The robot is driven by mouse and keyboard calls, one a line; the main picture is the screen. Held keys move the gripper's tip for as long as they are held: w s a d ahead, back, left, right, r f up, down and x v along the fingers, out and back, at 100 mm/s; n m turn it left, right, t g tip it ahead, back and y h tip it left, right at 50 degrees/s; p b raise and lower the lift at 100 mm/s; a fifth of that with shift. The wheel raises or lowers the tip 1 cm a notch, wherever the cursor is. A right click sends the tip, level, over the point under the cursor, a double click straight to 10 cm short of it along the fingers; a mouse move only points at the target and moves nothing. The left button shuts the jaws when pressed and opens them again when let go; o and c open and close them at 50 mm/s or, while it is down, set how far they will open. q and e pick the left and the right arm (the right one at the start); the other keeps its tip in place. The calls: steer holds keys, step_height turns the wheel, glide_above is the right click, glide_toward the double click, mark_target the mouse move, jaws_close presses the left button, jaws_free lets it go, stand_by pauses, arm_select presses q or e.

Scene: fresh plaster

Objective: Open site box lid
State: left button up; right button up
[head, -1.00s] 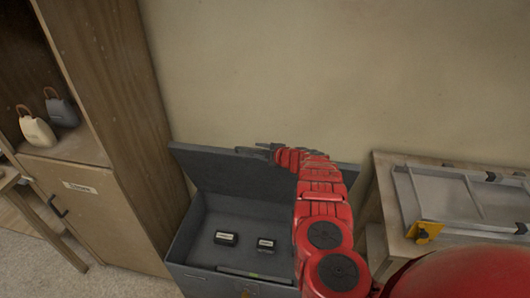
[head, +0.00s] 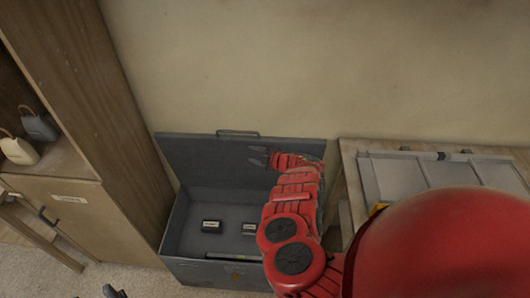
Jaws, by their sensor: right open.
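The grey site box (head: 175,232) stands on the floor against the wall, its inside in view. Its lid (head: 205,158) is raised at the back, with a handle (head: 238,133) on its top edge. My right gripper (head: 257,158) is open in front of the lid's inner face, below the handle. It holds nothing; whether it touches the lid I cannot tell. My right arm hides the box's right part. A dark tip at the bottom edge looks like my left gripper (head: 114,292); its jaws cannot be made out.
A wooden cabinet (head: 75,215) stands close at left. A wooden table (head: 349,160) with a grey panel (head: 400,173) is at right.

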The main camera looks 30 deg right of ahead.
steer(key=v, duration=0.6)
steer(key=shift+w, duration=0.1)
steer(key=shift+c, duration=0.3)
